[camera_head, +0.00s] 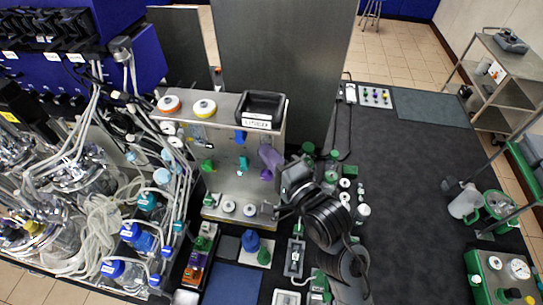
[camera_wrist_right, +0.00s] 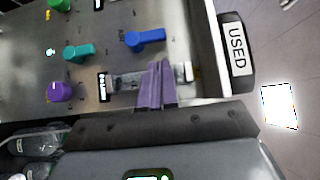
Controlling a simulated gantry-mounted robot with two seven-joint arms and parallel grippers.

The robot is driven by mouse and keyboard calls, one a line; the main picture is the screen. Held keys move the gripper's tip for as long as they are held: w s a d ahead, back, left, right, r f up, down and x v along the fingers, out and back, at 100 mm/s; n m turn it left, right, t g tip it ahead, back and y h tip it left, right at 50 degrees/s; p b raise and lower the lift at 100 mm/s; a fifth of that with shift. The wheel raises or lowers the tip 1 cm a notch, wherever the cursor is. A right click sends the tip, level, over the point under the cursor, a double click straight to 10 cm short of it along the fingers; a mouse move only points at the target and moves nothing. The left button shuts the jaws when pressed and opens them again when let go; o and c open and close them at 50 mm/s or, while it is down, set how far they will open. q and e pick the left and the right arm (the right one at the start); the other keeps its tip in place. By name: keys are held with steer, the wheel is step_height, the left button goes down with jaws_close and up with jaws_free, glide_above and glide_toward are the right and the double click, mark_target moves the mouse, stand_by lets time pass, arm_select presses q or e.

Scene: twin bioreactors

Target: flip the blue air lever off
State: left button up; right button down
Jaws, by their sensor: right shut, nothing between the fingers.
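The blue air lever (camera_head: 240,137) is on the upper part of the upright metal panel (camera_head: 225,185). In the right wrist view the blue lever (camera_wrist_right: 146,39) points right, toward the end with the black tray. My right gripper (camera_head: 271,158) has purple fingers and is in front of the panel's right side, to the right of and a little below the lever in the head view. In the right wrist view its fingers (camera_wrist_right: 156,84) are together, empty and apart from the lever. They partly cover a clear fitting (camera_wrist_right: 128,80). My left gripper is not in view.
Teal (camera_wrist_right: 79,52), green (camera_head: 207,165) and purple (camera_wrist_right: 60,91) levers sit close by on the panel. A black tray marked USED (camera_head: 261,108) is on top. Glass vessels and tubing (camera_head: 95,200) crowd the left. Small items stand on the bench below.

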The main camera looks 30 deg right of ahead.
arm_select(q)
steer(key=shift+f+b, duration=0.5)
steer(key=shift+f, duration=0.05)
arm_select(e)
steer(key=shift+w+a, duration=0.25)
steer(key=shift+w, duration=1.55)
steer(key=shift+w+a, duration=0.2)
steer(key=shift+w, duration=1.55)
steer(key=shift+d, duration=0.1)
